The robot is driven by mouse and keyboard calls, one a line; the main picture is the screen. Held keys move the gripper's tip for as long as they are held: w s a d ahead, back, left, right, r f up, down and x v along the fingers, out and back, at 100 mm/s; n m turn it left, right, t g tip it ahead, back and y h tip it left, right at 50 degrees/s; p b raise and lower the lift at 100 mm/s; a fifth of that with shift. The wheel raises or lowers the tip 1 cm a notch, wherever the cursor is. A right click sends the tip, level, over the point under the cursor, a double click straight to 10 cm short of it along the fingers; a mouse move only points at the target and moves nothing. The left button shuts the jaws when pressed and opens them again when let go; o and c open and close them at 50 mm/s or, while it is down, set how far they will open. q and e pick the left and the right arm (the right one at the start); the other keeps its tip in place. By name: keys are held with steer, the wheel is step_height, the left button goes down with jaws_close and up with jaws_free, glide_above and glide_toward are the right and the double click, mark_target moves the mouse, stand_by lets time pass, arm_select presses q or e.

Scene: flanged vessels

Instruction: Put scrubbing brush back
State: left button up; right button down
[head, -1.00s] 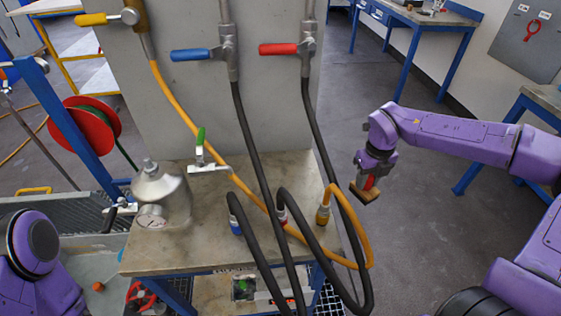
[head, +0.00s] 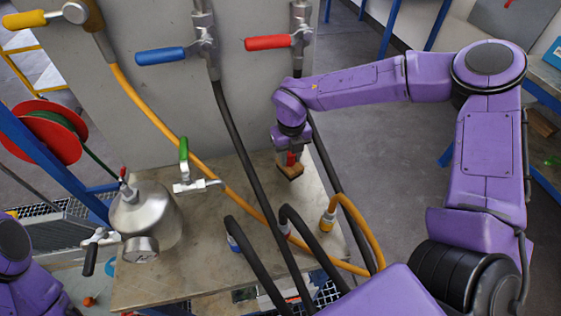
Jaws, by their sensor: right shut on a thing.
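The scrubbing brush (head: 290,173) has a brown wooden head and a red part between my fingers. My right gripper (head: 289,157) points down and is shut on it. The brush head is over the back right part of the stone-topped table (head: 190,270), beside the black hoses; whether it touches the top cannot be told. A steel vessel (head: 145,212) with a gauge stands at the left of this table. Of my left arm only purple links show at the lower left edge; its gripper is out of view.
Black hoses and an orange hose (head: 150,108) run from the grey panel down across the table. Blue (head: 160,56) and red (head: 267,43) valve handles stick out above.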

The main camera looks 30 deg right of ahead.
steer(key=shift+w+a+r, duration=0.1)
steer(key=shift+a, duration=0.45)
steer(key=shift+w+a+r, duration=0.1)
steer(key=shift+a, duration=0.45)
step_height(320, 180, down, 4)
steer(key=shift+a+r+p, duration=0.15)
steer(key=shift+r+p, duration=0.1)
steer(key=shift+p, duration=0.5)
steer(key=shift+w+f, duration=0.1)
steer(key=shift+f, duration=0.15)
steer(key=c, duration=0.8)
jaws_free()
steer(key=shift+r, duration=0.4)
step_height(320, 180, up, 7)
steer(key=shift+r+b, duration=0.1)
steer(key=shift+b, duration=0.65)
